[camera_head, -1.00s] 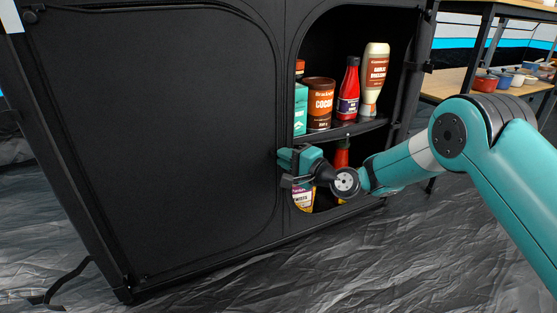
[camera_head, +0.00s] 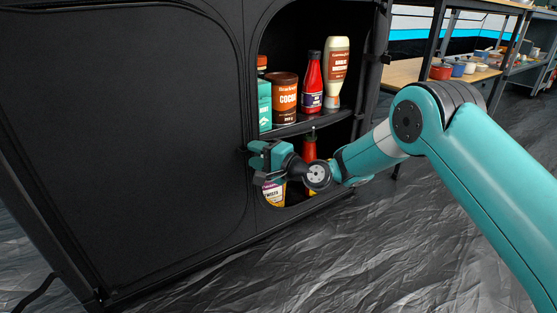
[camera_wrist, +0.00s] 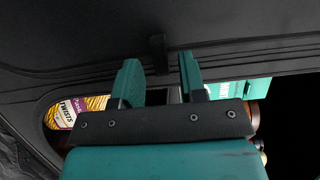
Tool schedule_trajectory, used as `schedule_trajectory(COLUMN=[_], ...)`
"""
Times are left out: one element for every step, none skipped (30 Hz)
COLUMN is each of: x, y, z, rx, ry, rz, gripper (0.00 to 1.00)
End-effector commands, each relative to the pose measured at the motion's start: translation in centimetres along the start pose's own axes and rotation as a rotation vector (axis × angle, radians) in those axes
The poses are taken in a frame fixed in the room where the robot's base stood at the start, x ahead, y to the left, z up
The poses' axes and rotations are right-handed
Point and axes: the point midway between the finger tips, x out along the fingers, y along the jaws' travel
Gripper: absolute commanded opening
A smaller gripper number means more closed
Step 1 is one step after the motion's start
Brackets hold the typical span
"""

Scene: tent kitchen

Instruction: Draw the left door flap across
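The left door flap (camera_head: 120,140) is a black panel lying flat across the left side of the black fabric cupboard. A small dark tab (camera_head: 242,150) sticks out near its right edge. My gripper (camera_head: 252,156) is at that edge, in front of the strip between the flap and the open right side. In the wrist view the two teal fingers (camera_wrist: 160,66) stand apart, with the tab (camera_wrist: 158,52) in the gap at their tips. Neither finger visibly touches it.
The open right compartment holds a cocoa tin (camera_head: 285,98), a red bottle (camera_head: 312,82) and a cream bottle (camera_head: 337,72) on a shelf (camera_head: 310,126). A Twists packet (camera_wrist: 72,120) is low down. A wooden table (camera_head: 405,73) with pots stands right. Crumpled dark sheeting covers the floor.

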Motion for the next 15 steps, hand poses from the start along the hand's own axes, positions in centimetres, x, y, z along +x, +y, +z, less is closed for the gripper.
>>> schedule_trajectory(x=[-0.7,-1.1,-1.9,-2.5,-3.2,-4.2,-4.9,-5.7,-6.6,-7.2,-7.9,-8.7,-9.4,-10.0,-10.8], y=[-0.2,-0.2,-0.3,-0.4,-0.3,-0.3,-0.4,-0.5,-0.3,-0.4,-0.4,-0.4,-0.3,-0.3,-0.3], z=[-0.1,-0.1,-0.2,-0.2,-0.2,-0.2,-0.2,-0.2,-0.2,-0.2,-0.2,-0.2,-0.2,-0.2,-0.2], rx=[0.004,0.004,0.006,0.007,0.007,0.008,0.008,0.008,0.009,0.008,0.007,0.007,0.007,0.008,0.008], ry=[0.002,0.003,0.004,0.005,0.005,0.005,0.005,0.007,0.006,0.006,0.007,0.008,0.007,0.006,0.007], rz=[0.003,0.004,0.004,0.004,0.005,0.006,0.005,0.004,0.005,0.005,0.004,0.003,0.004,0.004,0.003], gripper=[0.38,0.38,0.38,0.38,0.38,0.38,0.38,0.38,0.38,0.38,0.38,0.38,0.38,0.38,0.38])
